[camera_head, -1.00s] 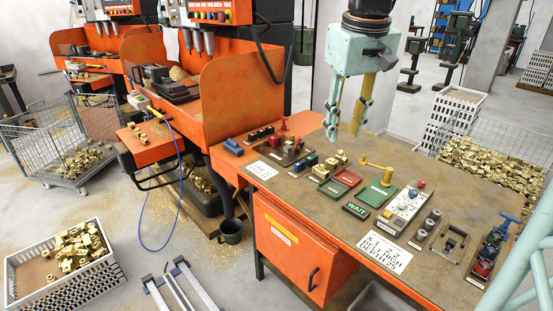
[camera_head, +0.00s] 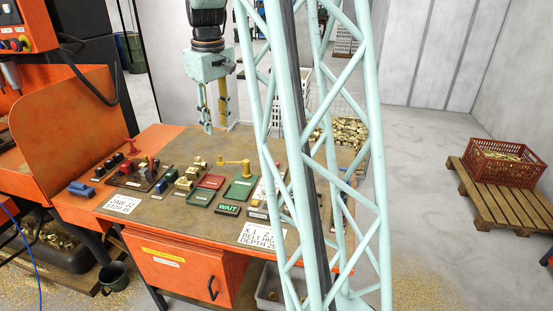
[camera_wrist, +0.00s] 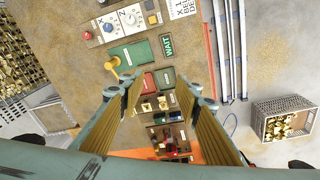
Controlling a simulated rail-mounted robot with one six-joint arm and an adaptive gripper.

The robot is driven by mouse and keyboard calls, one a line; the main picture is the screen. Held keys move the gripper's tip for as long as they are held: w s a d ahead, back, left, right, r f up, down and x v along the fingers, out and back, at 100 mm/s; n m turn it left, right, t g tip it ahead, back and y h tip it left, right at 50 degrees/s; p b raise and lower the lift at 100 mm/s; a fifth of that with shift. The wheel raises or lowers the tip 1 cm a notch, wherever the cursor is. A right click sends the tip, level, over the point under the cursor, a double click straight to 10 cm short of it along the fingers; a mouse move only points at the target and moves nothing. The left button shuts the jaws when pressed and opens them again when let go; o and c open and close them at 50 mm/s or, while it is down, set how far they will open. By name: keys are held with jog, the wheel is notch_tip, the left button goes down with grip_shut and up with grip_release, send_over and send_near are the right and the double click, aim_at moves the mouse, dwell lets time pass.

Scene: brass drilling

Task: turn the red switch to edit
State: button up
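My gripper (camera_head: 214,128) hangs above the back of the workbench, pointing down. Its two fingers are apart with nothing between them, as the wrist view (camera_wrist: 157,90) also shows. A panel with red, blue and dark knobs (camera_head: 138,176) lies on the left of the bench, left of and below my gripper. In the head view my own lattice column hides most of that grey panel. No edit mark is legible, and I cannot tell which red part is the red switch.
A yellow handle (camera_head: 233,162) stands up near a green plate (camera_head: 241,189) and a red plate (camera_head: 211,181). A green WAIT sign (camera_head: 228,210) lies in front. An orange guard (camera_head: 60,115) stands left. A red crate (camera_head: 500,162) sits on a pallet at right.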

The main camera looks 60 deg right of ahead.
jog(key=d+f+p, duration=0.2)
jog(key=d+f, duration=0.3)
jog(key=d, duration=0.5)
jog(key=s+d+f+p, duration=0.1)
jog(key=d+f+p, duration=0.1)
jog(key=d+f, duration=0.4)
jog(key=s+d+f+g+p, duration=0.1)
jog(key=d+f+p, duration=0.2)
jog(key=d, duration=1.2)
notch_tip(320, 180, down, 3)
jog(key=shift+f+y, duration=0.1)
jog(key=shift+y, duration=0.3)
jog(key=shift+s+a, duration=0.1)
jog(key=shift+f+p, duration=0.45)
jog(key=shift+f, duration=6.4)
jog(key=c, duration=0.9)
